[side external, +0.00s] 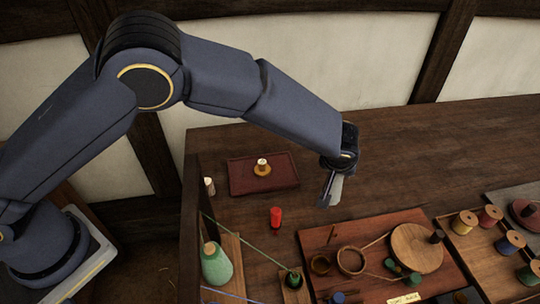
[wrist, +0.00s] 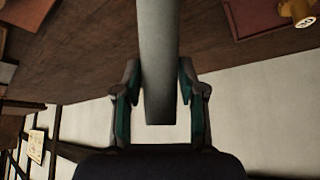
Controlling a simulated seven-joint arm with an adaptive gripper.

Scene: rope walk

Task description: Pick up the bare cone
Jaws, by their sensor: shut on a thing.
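A plain pale grey cone, bare of thread, is between the fingers of my gripper (wrist: 159,85). In the wrist view the cone (wrist: 158,50) runs up out of the top of the picture, and the fingers press on both its sides. In the side view my gripper (side external: 329,187) hangs above the dark wooden table, and a pale part of the cone (side external: 336,191) shows beside its fingers. The cone looks clear of the table, though its lower end is partly hidden by the fingers.
A dark red tray (side external: 285,178) with a small brass piece (side external: 262,168) lies to the left. A red spool (side external: 276,217) and a green thread cone (side external: 216,264) stand nearer. A reddish board (side external: 325,240) with a round wooden disc (side external: 416,248) lies below right. Table behind is clear.

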